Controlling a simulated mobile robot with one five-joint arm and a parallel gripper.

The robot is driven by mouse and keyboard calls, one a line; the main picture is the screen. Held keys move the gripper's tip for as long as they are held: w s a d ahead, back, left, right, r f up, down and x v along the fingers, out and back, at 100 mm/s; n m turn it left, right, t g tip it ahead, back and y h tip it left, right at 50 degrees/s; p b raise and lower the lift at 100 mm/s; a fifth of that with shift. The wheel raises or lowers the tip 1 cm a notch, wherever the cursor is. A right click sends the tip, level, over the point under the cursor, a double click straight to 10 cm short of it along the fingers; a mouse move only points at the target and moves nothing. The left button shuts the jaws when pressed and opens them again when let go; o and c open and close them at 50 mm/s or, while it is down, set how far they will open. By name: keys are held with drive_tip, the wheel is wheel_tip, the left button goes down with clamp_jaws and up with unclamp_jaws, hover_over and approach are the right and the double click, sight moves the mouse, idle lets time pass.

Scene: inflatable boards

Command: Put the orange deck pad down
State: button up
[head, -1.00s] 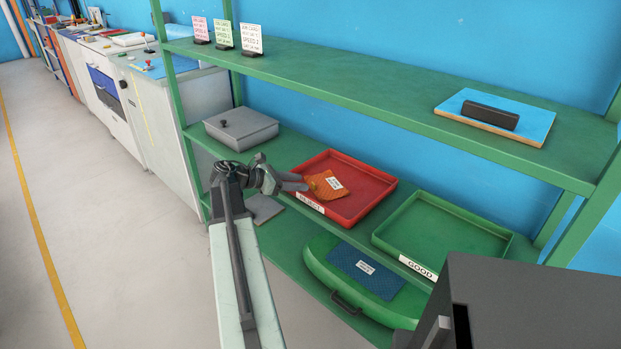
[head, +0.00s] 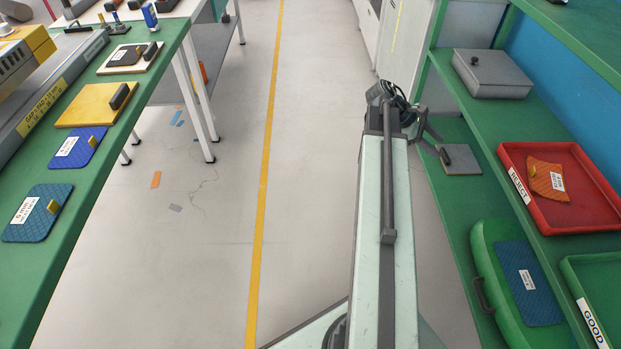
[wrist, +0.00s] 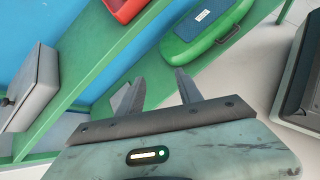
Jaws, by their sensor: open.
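The orange deck pad (head: 545,178) with a white label lies in the red tray (head: 519,153) marked REJECT, on the green shelf at the right of the head view. My gripper (head: 432,146) is open and empty, in front of the shelf and left of the red tray, apart from the pad. In the wrist view its two fingers (wrist: 158,92) are spread with nothing between them. The pad does not show in the wrist view; only a corner of the red tray (wrist: 122,8) does.
A green tray (head: 572,290) marked GOOD sits beside the red one. A grey box (head: 491,74) stands farther back. A green bench (head: 92,187) with pads runs along the left.

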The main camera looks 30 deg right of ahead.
drive_tip(key=w+a+f+m+t+y, duration=0.1)
drive_tip(key=w+a+f+t, duration=0.1)
drive_tip(key=w+a, duration=0.5)
drive_tip(key=w+a+f+m+t+y, duration=0.1)
drive_tip(key=w+a+f, duration=0.2)
drive_tip(key=a, duration=0.8)
drive_tip(key=w+a+f+m+t+y, duration=0.1)
drive_tip(key=w+a+f+t, duration=0.1)
drive_tip(key=w+a, duration=0.5)
drive_tip(key=a+f+m+t+y, duration=0.1)
drive_tip(key=a+y, duration=0.4)
drive_tip(key=a, duration=2.2)
drive_tip(key=shift+w+a+f+m+t, duration=0.25)
drive_tip(key=shift+f+m, duration=0.2)
drive_tip(key=shift+m, duration=0.55)
